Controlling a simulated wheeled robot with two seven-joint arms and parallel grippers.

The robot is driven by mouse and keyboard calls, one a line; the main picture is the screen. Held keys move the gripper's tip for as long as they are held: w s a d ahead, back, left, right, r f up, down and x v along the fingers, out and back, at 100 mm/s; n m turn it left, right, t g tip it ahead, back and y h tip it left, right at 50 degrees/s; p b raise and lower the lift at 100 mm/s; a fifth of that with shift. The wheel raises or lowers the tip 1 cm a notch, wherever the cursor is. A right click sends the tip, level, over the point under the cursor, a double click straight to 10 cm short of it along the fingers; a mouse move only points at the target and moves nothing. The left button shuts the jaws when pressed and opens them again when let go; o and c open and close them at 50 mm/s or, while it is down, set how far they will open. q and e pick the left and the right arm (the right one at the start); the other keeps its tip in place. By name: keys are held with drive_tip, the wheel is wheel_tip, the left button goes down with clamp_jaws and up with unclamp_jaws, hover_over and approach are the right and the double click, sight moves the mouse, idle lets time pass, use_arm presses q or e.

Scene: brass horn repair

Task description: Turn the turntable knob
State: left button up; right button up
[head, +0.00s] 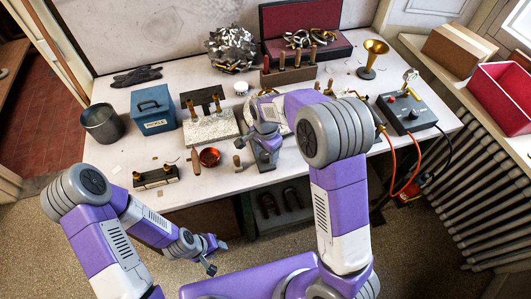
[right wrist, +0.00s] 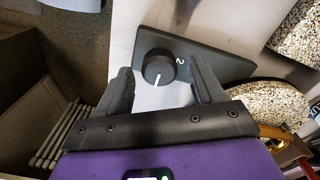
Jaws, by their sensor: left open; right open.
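The turntable knob (right wrist: 157,67) is a round black knob with a white pointer line. It sits on a dark grey plate (right wrist: 212,66) with a white "2" mark beside the knob, in the right wrist view. My right gripper (right wrist: 161,74) is open, its two dark fingers on either side of the knob with gaps to it; I cannot tell the height. In the head view my right gripper (head: 265,152) is over the table's front middle, and the knob is not clearly visible there. My left gripper (head: 211,259) is open and empty, low in front of the table.
A speckled round piece (right wrist: 272,101) is close to my right gripper.

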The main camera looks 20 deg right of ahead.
drive_tip(key=shift+f, duration=0.3)
drive_tip(key=c, duration=1.1)
drive_tip(key=shift+o, duration=0.2)
